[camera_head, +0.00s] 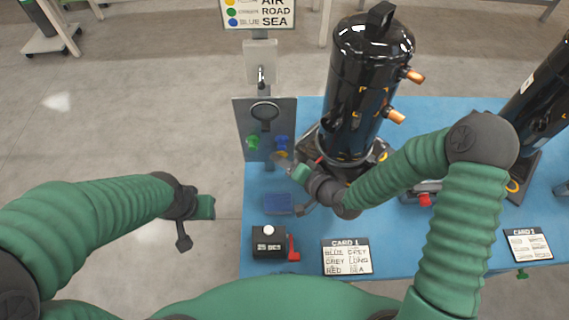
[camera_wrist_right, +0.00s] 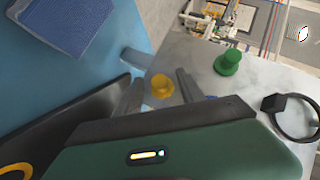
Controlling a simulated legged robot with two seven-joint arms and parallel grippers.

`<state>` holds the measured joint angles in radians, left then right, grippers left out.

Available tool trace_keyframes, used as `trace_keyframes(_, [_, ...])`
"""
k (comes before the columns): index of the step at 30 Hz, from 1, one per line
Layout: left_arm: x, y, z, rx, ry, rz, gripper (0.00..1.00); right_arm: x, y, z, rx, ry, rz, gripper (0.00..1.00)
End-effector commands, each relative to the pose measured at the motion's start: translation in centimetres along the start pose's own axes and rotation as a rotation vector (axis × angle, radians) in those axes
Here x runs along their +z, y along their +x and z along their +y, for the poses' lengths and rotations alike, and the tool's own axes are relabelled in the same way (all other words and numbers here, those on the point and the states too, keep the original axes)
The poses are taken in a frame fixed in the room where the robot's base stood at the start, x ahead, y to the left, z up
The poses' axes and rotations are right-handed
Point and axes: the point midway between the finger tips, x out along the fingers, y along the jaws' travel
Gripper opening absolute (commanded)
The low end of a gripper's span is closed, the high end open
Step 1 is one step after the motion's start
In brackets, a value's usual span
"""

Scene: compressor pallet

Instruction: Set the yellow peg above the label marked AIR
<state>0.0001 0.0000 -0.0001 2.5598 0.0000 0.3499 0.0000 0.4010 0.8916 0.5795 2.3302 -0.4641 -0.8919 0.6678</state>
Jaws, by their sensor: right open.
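The yellow peg (camera_wrist_right: 162,86) shows in the right wrist view against the grey panel (camera_wrist_right: 190,50), between the two fingers of my right gripper (camera_wrist_right: 159,92). The fingers are apart, with a gap on each side of the peg. In the head view my right gripper (camera_head: 282,160) is at the lower right of the upright panel (camera_head: 267,112), and I cannot make out the yellow peg there. A sign (camera_head: 258,13) above the panel carries AIR, ROAD and SEA beside coloured dots; its top line is cut off. My left gripper (camera_head: 207,207) hangs left of the table, its jaws unclear.
A black compressor (camera_head: 368,85) stands close right of my right gripper. A blue pad (camera_head: 278,204), a counter box (camera_head: 268,243) and a card (camera_head: 347,257) lie in front.

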Motion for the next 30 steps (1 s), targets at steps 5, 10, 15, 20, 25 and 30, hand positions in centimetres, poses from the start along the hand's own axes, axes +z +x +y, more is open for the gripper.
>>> trace_keyframes(5, [0.00, -0.01, 0.00, 0.000, 0.000, 0.000, 0.36, -0.01, -0.02, 0.04, 0.001, 0.000, 0.000, 0.45])
trace_keyframes(10, [0.01, 0.00, 0.01, 0.000, 0.000, 0.000, 0.36, -0.01, -0.03, 0.06, 0.001, 0.000, 0.000, 0.23])
trace_keyframes(15, [0.01, 0.00, 0.01, 0.000, 0.000, 0.000, 0.36, 0.01, -0.04, 0.11, 0.002, 0.000, -0.001, 0.00])
trace_keyframes(20, [0.01, 0.01, 0.01, 0.000, 0.000, 0.000, 0.36, 0.04, -0.03, 0.16, 0.003, 0.001, -0.001, 0.18])
trace_keyframes(25, [0.02, 0.02, 0.01, 0.000, 0.000, 0.000, 0.36, 0.06, -0.02, 0.19, 0.004, 0.001, -0.002, 0.00])
trace_keyframes(30, [0.01, 0.02, 0.01, 0.000, 0.000, 0.000, 0.36, 0.08, -0.03, 0.22, 0.004, 0.001, -0.003, 0.00])
